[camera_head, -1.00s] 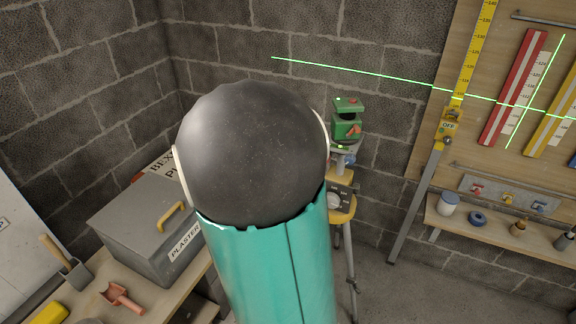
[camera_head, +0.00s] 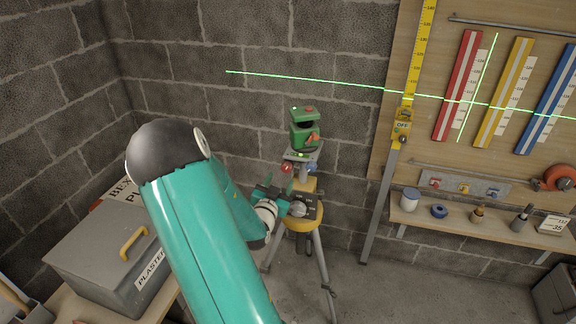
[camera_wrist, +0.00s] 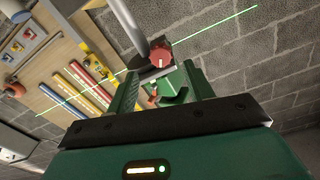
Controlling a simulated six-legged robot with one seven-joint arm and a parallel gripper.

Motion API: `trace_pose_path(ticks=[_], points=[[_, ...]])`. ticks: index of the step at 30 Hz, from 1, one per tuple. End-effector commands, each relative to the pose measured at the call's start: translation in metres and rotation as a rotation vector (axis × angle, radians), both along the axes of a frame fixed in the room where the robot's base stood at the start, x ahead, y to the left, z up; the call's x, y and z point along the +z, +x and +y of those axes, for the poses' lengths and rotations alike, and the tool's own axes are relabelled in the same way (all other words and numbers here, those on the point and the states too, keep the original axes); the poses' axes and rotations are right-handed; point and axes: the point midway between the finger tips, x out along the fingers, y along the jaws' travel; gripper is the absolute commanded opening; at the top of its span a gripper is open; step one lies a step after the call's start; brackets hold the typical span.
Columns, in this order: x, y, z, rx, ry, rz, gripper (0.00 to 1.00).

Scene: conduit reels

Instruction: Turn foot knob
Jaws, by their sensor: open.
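A green laser level (camera_head: 304,132) sits on a grey base atop a yellow-headed tripod (camera_head: 302,224). A red knob (camera_head: 286,168) shows at the base's left. In the wrist view the red knob (camera_wrist: 161,58) has a pale line on its face and lies just beyond my fingertips, roughly centred between them. My gripper (camera_head: 276,182) is open and empty beside the tripod head, and its two green fingers (camera_wrist: 162,76) show in the wrist view. The laser level (camera_wrist: 178,88) is partly seen between them. I cannot tell whether a finger touches the knob.
A grey plaster box (camera_head: 108,251) stands on the bench at left. A wooden board (camera_head: 420,150) with coloured rulers and a yellow staff (camera_head: 414,65) is at right, above a shelf (camera_head: 455,232) of small items. Block walls stand behind the tripod.

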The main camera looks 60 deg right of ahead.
Motion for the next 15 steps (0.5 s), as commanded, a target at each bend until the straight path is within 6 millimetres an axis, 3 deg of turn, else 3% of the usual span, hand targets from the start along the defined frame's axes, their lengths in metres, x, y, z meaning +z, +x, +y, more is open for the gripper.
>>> trace_pose_path(ticks=[9, 15], points=[[0.000, 0.010, -0.063, 0.000, 0.000, 0.001, 0.52], [0.000, 0.014, -0.091, 0.001, 0.001, 0.001, 0.52]])
